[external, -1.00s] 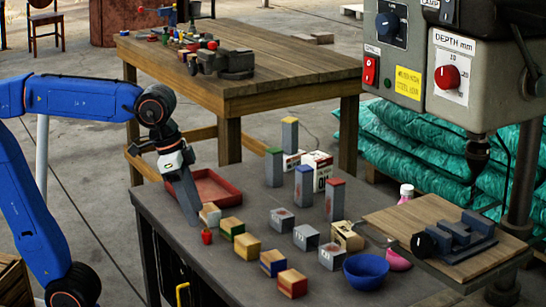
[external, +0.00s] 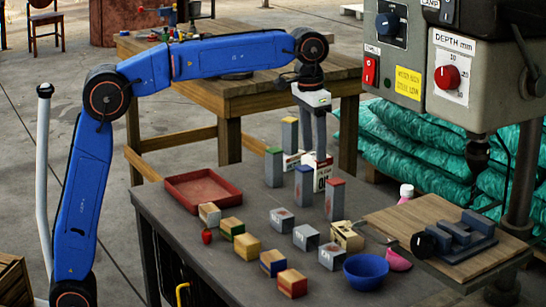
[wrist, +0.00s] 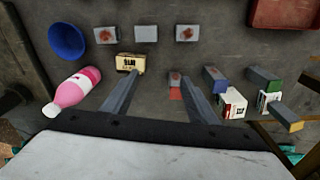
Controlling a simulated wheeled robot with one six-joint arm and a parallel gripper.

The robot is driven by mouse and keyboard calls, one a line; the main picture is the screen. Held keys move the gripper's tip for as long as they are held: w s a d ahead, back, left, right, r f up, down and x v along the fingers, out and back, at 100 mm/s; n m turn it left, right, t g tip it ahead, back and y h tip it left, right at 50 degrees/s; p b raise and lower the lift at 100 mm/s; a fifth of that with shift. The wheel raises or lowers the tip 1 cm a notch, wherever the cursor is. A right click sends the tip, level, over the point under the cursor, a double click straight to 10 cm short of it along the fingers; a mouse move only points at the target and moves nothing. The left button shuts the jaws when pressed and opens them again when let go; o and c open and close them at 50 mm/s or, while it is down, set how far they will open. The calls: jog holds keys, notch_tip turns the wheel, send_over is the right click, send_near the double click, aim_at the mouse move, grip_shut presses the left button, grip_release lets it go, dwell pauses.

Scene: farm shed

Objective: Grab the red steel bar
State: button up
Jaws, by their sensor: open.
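The red steel bar (external: 335,198) is a grey upright bar with a red top, standing on the dark bench right of the blue-topped bar (external: 303,186). My gripper (external: 315,146) is open and points down, above and behind the bars in the external view. In the wrist view, the red-topped bar (wrist: 175,81) shows between the two fingers (wrist: 161,75), closer to the right finger. I see no contact with it. The blue-topped bar (wrist: 211,79) is just outside the right finger.
Green-topped (external: 274,167) and yellow-topped (external: 290,135) bars and white boxes (wrist: 232,104) stand close by. A labelled box (wrist: 129,62) and pink bottle (wrist: 74,92) are on the other side. A blue bowl (external: 366,270) and several small blocks (external: 282,220) occupy the front.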

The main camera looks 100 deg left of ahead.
jog(key=n, duration=0.2)
send_over(335, 197)
jog(key=a, duration=0.3)
notch_tip(335, 197, down, 2)
jog(key=shift+g, duration=0.4)
jog(key=f, duration=1.7)
jog(key=shift+s+d+f, duration=0.2)
jog(key=shift+d+f, duration=0.05)
jog(key=shift+d, duration=0.05)
jog(key=c, duration=1.3)
jog(key=shift+r, duration=0.15)
